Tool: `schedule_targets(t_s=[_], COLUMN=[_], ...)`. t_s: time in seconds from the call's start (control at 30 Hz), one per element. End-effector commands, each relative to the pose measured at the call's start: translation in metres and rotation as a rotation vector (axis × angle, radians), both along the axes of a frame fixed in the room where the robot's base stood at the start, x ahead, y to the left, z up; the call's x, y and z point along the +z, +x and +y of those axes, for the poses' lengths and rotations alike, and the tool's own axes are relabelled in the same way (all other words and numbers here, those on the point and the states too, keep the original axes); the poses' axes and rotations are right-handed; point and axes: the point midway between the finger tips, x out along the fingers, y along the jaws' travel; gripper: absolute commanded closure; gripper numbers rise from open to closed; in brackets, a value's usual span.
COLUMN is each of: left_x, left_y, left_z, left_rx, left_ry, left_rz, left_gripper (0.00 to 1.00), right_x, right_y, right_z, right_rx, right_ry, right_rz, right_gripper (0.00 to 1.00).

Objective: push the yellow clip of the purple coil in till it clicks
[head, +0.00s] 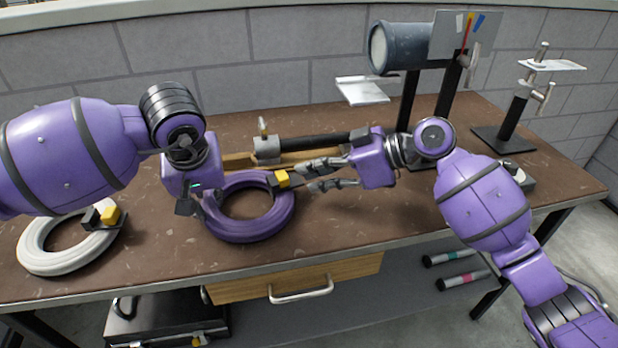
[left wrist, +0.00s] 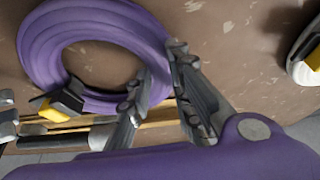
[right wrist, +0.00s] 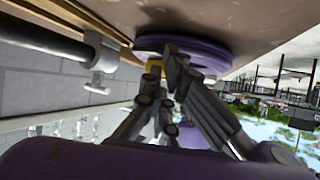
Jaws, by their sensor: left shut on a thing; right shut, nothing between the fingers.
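The purple coil (head: 250,228) lies flat on the brown worktable; it also shows in the left wrist view (left wrist: 48,50). Its yellow clip (head: 282,178) sits in a black holder on the coil's right side, and shows in the left wrist view (left wrist: 54,112). My left gripper (head: 208,207) is shut on the coil's left side, its fingers either side of the coil's band. My right gripper (head: 305,175) is shut and empty, its fingertips close to the yellow clip from the right. The right wrist view shows a bit of yellow (right wrist: 155,66) at the fingertips; contact cannot be told.
A white coil (head: 40,262) with its own yellow clip lies at the table's left. A black bar (head: 315,143) with metal fittings lies behind the purple coil. A stand with a dark drum (head: 405,47) and a smaller stand (head: 515,110) are at the back right.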

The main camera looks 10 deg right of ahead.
Motion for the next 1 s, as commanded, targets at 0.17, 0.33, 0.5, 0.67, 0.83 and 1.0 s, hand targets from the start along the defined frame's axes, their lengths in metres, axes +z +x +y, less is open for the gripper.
schedule_targets(t_s=[0.17, 0.33, 0.5, 0.67, 0.83, 1.0], left_x=[-0.005, -0.005, -0.005, -0.005, -0.006, -0.006], left_y=[-0.002, -0.003, -0.003, -0.003, -0.003, -0.003], left_z=[-0.001, -0.001, -0.001, -0.001, -0.002, -0.002], left_rx=[0.000, 0.000, -0.001, -0.001, -0.001, -0.002], left_ry=[-0.002, -0.002, -0.003, -0.003, -0.003, -0.002], left_rz=[0.009, 0.010, 0.010, 0.011, 0.012, 0.012], left_gripper=[1.00, 1.00, 1.00, 1.00, 1.00, 1.00], right_x=[0.005, 0.009, 0.020, 0.036, 0.052, 0.068], right_y=[0.001, 0.001, 0.002, 0.001, 0.002, 0.001], right_z=[-0.009, -0.013, -0.014, -0.013, -0.014, -0.013], right_rx=[-0.001, -0.001, 0.000, 0.000, -0.001, 0.000], right_ry=[-0.001, 0.000, -0.001, -0.001, -0.002, -0.001], right_rz=[0.000, 0.000, -0.001, -0.001, -0.001, -0.001], right_gripper=[1.00, 1.00, 1.00, 1.00, 1.00, 1.00])
